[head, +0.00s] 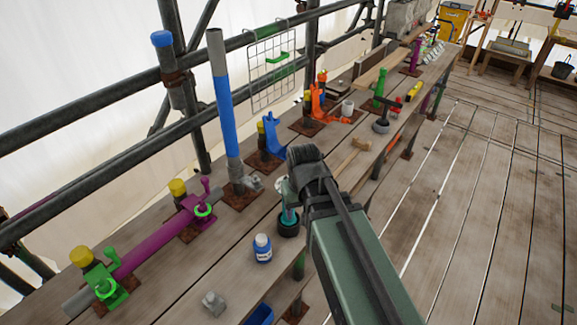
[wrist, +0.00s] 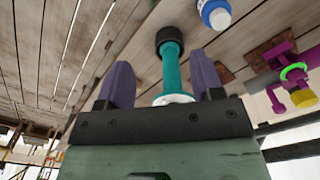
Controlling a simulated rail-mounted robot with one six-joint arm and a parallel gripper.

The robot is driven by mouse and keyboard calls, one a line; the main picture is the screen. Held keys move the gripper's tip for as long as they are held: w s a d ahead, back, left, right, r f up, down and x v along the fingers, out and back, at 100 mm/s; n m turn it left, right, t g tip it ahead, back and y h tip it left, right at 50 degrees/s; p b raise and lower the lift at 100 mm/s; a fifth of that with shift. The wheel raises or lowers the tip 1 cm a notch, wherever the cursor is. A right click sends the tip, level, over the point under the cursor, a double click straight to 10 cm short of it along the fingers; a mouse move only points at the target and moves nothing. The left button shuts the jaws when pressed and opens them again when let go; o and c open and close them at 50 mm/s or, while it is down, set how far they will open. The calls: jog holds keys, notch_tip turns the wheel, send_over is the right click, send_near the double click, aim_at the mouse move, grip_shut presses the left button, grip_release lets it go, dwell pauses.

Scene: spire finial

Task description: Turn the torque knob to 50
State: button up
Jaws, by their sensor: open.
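A teal upright tool (head: 289,216) with a black round base stands on the plank bench in the head view, partly behind my arm. In the wrist view its teal shaft (wrist: 171,62) runs from the black base to a white ringed end (wrist: 173,99) close to my gripper. This white end may be the torque knob; no scale or number is readable. My gripper (wrist: 160,60) is open, with one purple finger on each side of the teal tool. Gaps show between fingers and shaft. The white end is partly hidden by the gripper's body, and the head view hides the fingers.
A blue-and-white bottle (head: 262,248) stands close to the tool. A grey post with blue sleeve (head: 225,110) rises behind. A magenta pipe with green clamps (head: 150,243) lies at left. Orange and blue brackets stand farther along. The floor (head: 480,230) at right is clear.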

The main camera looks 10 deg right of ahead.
jog(key=w+r+m+p, duration=0.1)
jog(key=w+r+m, duration=0.1)
jog(key=w, duration=0.2)
jog(key=w+r+m+p, duration=0.1)
jog(key=w+r+m, duration=0.1)
jog(key=w, duration=0.3)
jog(key=w+r+m+p, duration=0.2)
jog(key=w+r+m, duration=0.1)
jog(key=w+r, duration=0.1)
jog(key=shift+w, duration=0.3)
notch_tip(320, 180, down, 10)
jog(key=b, duration=1)
jog(key=shift+w+f+b, duration=0.1)
jog(key=shift+f+b, duration=0.15)
jog(key=shift+b, duration=0.05)
jog(key=shift+r, duration=0.15)
jog(key=c, duration=0.9)
